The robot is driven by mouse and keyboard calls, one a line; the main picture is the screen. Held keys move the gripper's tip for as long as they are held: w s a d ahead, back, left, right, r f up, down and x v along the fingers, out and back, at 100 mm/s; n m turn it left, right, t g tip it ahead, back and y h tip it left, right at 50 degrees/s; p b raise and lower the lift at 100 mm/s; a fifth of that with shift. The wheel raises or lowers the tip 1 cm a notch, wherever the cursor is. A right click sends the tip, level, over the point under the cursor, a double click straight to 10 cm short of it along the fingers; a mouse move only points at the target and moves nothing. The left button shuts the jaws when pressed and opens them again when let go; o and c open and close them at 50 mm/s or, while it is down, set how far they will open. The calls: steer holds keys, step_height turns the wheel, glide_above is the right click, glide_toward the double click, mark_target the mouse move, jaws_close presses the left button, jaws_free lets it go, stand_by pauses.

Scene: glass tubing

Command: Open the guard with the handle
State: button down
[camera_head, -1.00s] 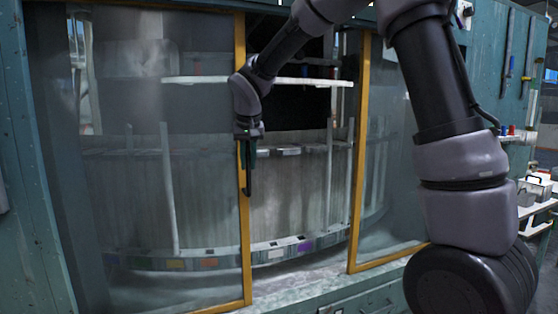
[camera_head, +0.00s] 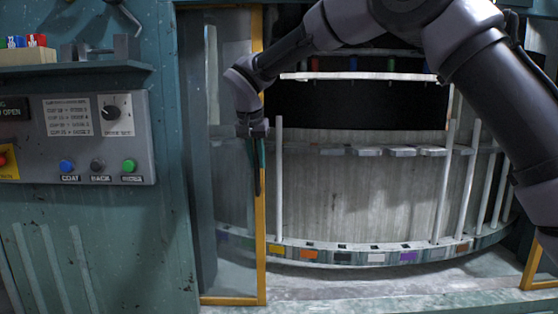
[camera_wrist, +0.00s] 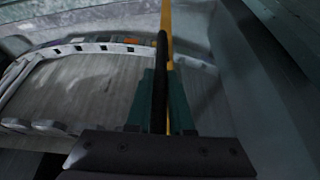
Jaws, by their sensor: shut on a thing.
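The guard is a sliding glass panel with a yellow frame edge (camera_head: 261,230), at the left of the machine opening in the head view. Its black handle (camera_wrist: 161,65) is a vertical bar along that edge. My gripper (camera_head: 256,160) is shut on the handle, with its green fingers on both sides of the bar in the wrist view. The fingers partly hide the handle. The opening to the right of the panel is wide, showing the curved rack (camera_head: 340,257) with colored tags and white tubes inside.
A control panel (camera_head: 85,138) with a knob and several buttons is on the wall at the left. A shelf (camera_head: 75,69) with a small box sits above it. Another yellow frame (camera_head: 540,275) stands at the far right. My arm crosses the upper right.

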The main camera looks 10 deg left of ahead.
steer(key=shift+s+a, duration=0.2)
steer(key=shift+a, duration=0.65)
steer(key=c, duration=0.8)
jaws_free()
steer(key=v, duration=1)
steer(key=shift+r, duration=0.4)
steer(key=shift+s, duration=0.1)
